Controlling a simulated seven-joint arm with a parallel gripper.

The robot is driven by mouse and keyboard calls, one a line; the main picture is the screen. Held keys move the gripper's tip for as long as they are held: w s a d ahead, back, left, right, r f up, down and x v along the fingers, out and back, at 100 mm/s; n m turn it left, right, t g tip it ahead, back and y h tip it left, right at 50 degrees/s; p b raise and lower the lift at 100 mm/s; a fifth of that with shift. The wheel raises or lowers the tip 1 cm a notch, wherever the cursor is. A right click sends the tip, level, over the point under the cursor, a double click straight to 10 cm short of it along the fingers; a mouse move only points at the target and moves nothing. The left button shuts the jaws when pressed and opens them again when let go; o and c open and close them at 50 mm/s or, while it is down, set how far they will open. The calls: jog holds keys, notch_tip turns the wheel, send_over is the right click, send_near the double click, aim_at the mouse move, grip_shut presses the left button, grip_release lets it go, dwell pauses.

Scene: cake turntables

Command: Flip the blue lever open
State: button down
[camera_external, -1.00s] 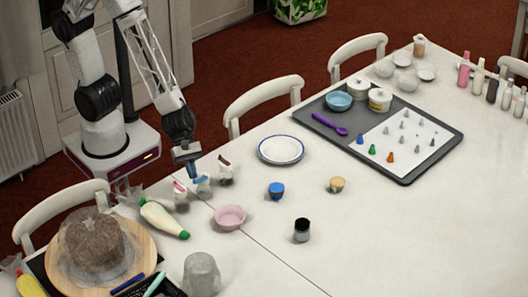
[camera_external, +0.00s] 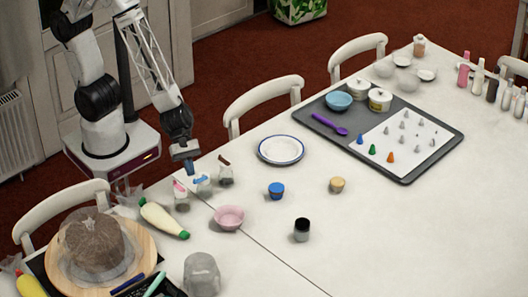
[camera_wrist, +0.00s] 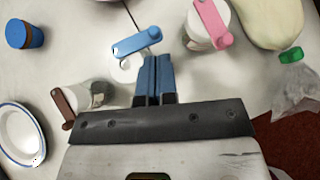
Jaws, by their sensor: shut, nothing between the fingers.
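The blue lever (camera_wrist: 137,42) sits on a small whitish container (camera_wrist: 125,68), angled across its top in the wrist view. In the external view the blue lever (camera_external: 202,179) shows just right of and below my gripper (camera_external: 189,170). My gripper's blue fingers (camera_wrist: 155,60) are shut together with nothing between them. In the wrist view their tips are close to the lever's right end; I cannot tell whether they touch. The fingers hide part of the container's right side.
A container with a pink lever (camera_wrist: 212,22) stands to the right in the wrist view, and one with a brown lever (camera_wrist: 64,106) to the left.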

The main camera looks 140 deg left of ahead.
jog(key=s+r, duration=0.7)
jog(key=s, duration=0.2)
dwell(0.4)
jog(key=shift+s+d+r, duration=0.1)
